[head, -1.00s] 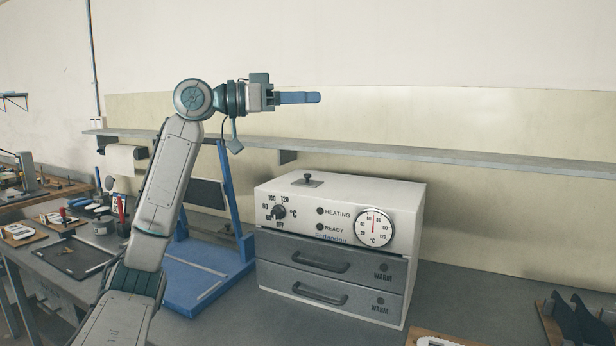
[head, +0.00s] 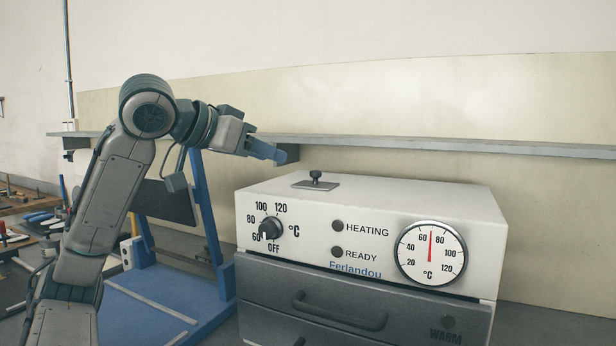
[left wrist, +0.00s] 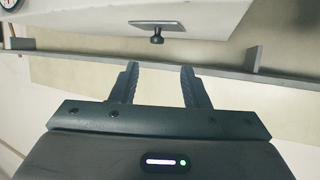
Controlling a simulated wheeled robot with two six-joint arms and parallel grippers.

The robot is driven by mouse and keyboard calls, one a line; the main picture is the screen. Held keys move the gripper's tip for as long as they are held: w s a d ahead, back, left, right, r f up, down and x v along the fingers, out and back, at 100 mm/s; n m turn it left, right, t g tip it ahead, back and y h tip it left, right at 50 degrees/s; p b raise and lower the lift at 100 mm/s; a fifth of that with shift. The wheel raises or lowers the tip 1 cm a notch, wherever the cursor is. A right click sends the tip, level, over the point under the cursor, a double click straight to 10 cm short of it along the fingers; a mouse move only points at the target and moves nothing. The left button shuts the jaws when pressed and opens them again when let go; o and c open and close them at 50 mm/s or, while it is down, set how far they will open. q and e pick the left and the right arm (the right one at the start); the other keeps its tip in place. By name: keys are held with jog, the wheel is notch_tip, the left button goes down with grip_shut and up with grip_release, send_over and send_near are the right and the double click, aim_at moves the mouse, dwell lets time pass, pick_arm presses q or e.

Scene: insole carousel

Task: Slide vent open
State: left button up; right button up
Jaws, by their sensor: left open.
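The vent is a flat grey plate (head: 316,184) with a small dark knob (head: 316,176) on top of the white heater box (head: 400,203). My left gripper (head: 268,152) is above and to the left of the vent, apart from it, with its fingers pointing right and slightly down. In the left wrist view the two fingers (left wrist: 158,84) are spread with nothing between them. The vent knob (left wrist: 157,38) shows beyond the fingertips there, with its plate (left wrist: 156,26) on the box. My right gripper is not in view.
The heater front has a temperature dial (head: 270,228), a round gauge (head: 430,252) and grey drawers (head: 340,305). A wall shelf (head: 420,146) runs behind the box. A blue stand (head: 150,300) is at the left. The box top around the vent is clear.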

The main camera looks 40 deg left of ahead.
aim_at(314, 172)
pick_arm(q)
jog(key=x, duration=0.3)
jog(key=p+x, duration=0.1)
jog(key=x, duration=0.1)
jog(key=shift+d+r, duration=0.1)
jog(key=shift+d, duration=0.3)
jog(key=x, duration=0.4)
jog(key=shift+a+p, duration=0.15)
jog(key=shift+p, duration=0.25)
jog(key=shift+w+f, duration=0.25)
jog(key=shift+w, duration=0.35)
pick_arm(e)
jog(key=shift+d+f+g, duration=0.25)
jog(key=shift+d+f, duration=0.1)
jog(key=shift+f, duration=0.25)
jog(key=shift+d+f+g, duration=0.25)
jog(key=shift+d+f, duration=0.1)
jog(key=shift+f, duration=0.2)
pick_arm(q)
jog(key=shift+c, duration=0.4)
grip_shut()
